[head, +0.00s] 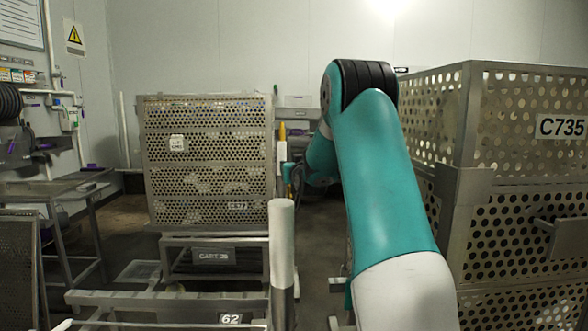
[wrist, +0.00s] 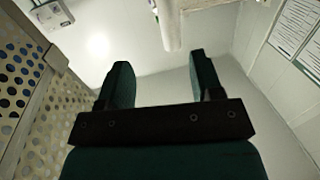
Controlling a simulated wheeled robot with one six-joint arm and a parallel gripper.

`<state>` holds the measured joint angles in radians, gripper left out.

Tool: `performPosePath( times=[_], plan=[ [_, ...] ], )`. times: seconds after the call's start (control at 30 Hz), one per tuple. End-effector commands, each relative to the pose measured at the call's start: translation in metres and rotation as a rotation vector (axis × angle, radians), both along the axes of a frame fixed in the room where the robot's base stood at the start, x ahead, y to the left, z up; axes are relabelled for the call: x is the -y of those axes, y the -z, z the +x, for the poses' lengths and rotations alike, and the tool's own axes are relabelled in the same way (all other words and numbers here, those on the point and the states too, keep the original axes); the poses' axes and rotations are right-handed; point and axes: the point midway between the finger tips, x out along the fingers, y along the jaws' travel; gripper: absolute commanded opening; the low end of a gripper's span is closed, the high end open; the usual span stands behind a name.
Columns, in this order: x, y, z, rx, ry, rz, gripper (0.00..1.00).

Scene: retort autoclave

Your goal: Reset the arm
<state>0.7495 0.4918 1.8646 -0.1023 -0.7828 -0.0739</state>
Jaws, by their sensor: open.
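My arm (head: 375,180) rises from the lower right in the head view, bends at a black-ringed joint, and reaches away from me. Its far end is mostly hidden behind the upper link in that view. In the wrist view my gripper (wrist: 160,85) shows two teal-green fingers standing well apart. Nothing is between the fingers. Behind them are a pale wall, a bright light and a light-coloured pipe at the top.
A perforated metal basket stack (head: 208,165) stands on a cart at centre left. A taller perforated crate marked C735 (head: 475,130) stands close to my arm on the right. A metal side table (head: 60,187) is at the left. A cart rail and post (head: 282,250) are in front.

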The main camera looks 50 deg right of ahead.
Motion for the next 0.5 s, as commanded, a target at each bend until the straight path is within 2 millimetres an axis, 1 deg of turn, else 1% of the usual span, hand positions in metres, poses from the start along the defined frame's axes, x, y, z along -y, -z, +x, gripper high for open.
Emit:
performPosePath(
  times=[0.43, 0.5],
  plan=[
    [-0.0001, 0.0001, 0.0007, -0.001, -0.001, 0.001, 0.60],
    [-0.0049, 0.0001, 0.0029, -0.006, -0.010, 0.007, 0.60]
  ],
)
